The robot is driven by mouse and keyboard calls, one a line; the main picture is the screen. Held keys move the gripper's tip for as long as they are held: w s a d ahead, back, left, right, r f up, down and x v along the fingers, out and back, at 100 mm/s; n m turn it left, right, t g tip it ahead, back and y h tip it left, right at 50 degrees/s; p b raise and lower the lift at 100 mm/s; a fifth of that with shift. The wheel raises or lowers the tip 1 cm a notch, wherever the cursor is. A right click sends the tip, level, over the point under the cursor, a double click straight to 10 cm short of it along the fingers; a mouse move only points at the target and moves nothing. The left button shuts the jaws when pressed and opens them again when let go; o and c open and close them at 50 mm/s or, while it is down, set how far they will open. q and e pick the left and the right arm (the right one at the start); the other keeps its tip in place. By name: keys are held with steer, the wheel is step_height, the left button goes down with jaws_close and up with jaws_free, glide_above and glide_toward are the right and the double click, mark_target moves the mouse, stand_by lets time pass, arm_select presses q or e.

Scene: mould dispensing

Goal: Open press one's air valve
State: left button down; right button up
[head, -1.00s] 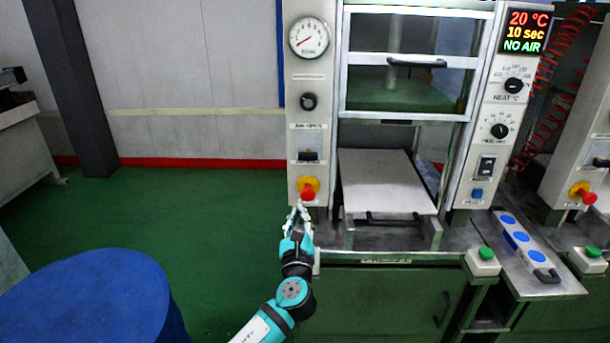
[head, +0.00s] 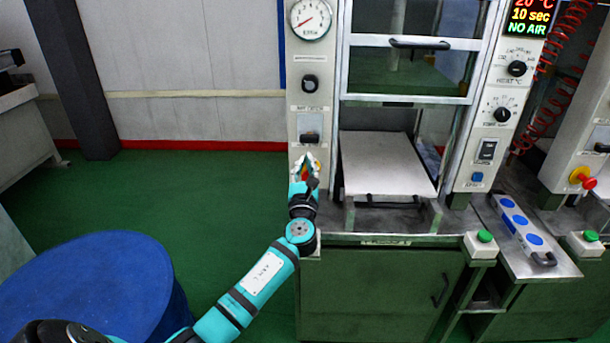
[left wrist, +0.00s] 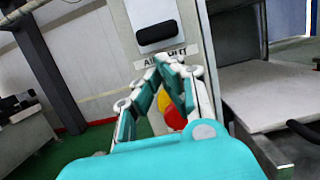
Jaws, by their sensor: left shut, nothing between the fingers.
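Press one's left column (head: 293,125) carries a small switch-like valve plate with a black lever (head: 308,138), under a round black knob (head: 309,84) and a pressure gauge (head: 311,19). The lever also shows in the left wrist view (left wrist: 157,33), lying level at the bottom of its pale plate, with a partly covered label starting "AI" below it. My left gripper (head: 306,160) is shut and empty, its fingertips just below the lever. In the left wrist view the fingertips (left wrist: 168,62) overlap the label; contact cannot be told. The display (head: 530,15) reads NO AIR. My right gripper is not in view.
A red and yellow emergency button (left wrist: 173,112) is partly hidden behind my left fingers. A pale plate (head: 385,165) sits in the press opening at right. A blue drum (head: 90,290) stands at lower left. Green floor is clear between drum and press.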

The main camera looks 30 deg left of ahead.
mark_target(306, 139)
arm_select(q)
steer(key=shift+x, duration=1.5)
steer(key=shift+r, duration=0.1)
step_height(306, 139, up, 5)
steer(key=p, duration=0.4)
steer(key=shift+p, duration=0.3)
steer(key=shift+f, duration=0.25)
